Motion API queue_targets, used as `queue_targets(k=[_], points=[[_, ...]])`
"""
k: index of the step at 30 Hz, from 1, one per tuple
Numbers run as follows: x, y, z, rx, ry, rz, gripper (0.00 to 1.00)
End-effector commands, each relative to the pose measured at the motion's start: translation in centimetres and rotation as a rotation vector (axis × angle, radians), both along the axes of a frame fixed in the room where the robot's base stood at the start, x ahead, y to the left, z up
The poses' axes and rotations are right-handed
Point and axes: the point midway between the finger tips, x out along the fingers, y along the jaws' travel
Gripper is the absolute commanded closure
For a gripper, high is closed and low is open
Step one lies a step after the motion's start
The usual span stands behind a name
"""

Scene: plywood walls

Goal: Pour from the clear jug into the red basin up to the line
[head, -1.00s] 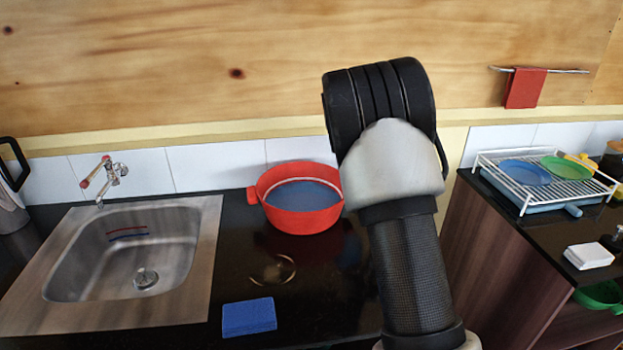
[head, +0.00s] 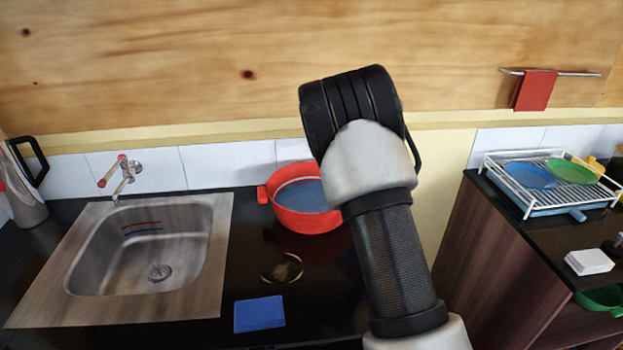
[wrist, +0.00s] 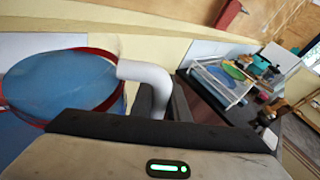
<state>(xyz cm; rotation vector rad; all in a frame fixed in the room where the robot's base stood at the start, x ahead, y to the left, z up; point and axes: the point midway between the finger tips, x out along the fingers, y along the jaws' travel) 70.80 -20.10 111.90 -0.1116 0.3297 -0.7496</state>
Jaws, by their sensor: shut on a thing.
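The red basin (head: 305,222) stands on the dark counter right of the sink, with blue liquid inside. A pale line runs around its inner wall, and the liquid looks a little below it at the back. My arm hides the basin's right side. In the wrist view, my gripper (wrist: 165,103) is shut on the white handle (wrist: 148,74) of the clear jug. A broad blue round area (wrist: 62,82) with a red edge lies beside the handle; I cannot tell jug contents from basin behind. The jug is hidden in the head view, so its tilt and any stream cannot be told.
A steel sink (head: 215,262) is left of the basin, with a tap (head: 123,175). A grey kettle (head: 28,205) stands at the far left. A blue sponge (head: 259,314) lies in front. A dish rack (head: 540,200) with plates stands on the right counter. A red cloth (head: 534,91) hangs above.

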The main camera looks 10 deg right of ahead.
Motion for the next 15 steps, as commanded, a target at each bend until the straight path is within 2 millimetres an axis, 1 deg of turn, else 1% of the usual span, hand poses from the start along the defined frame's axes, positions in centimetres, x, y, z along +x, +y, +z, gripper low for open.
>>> queue_targets(k=[1,3,15], points=[[0.16,0.26,0.95,-0.025,-0.001,0.000,1.00],[0.19,0.42,1.33,-0.057,0.004,-0.001,1.00],[0.27,0.76,1.68,-0.104,0.012,-0.001,1.00]])
